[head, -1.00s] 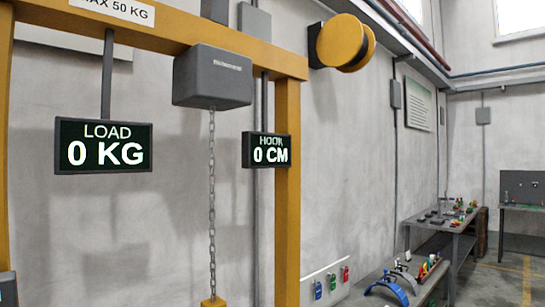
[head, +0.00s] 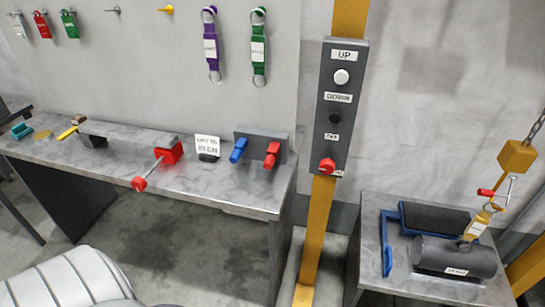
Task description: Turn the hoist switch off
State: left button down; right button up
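The hoist control box (head: 343,105) is a grey upright panel fixed to a yellow post right of centre in the head view. A white button (head: 342,77) sits under the "UP" label and a dark button (head: 335,118) under the "DOWN" label. The red switch knob (head: 327,166) is at the box's lower end, with an "OFF" label above it and another small label partly hidden beside it. I cannot tell which way the knob is turned. Neither of my grippers is in view.
A grey workbench (head: 235,195) on the left holds a red-handled vice (head: 168,153) and blue and red handles. On the right, a small table (head: 370,235) carries a dark cylinder (head: 455,257) under the hoist's yellow hook block (head: 517,157). Tags hang on the wall.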

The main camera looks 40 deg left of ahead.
aim_at(327, 166)
jog(key=u, duration=0.75)
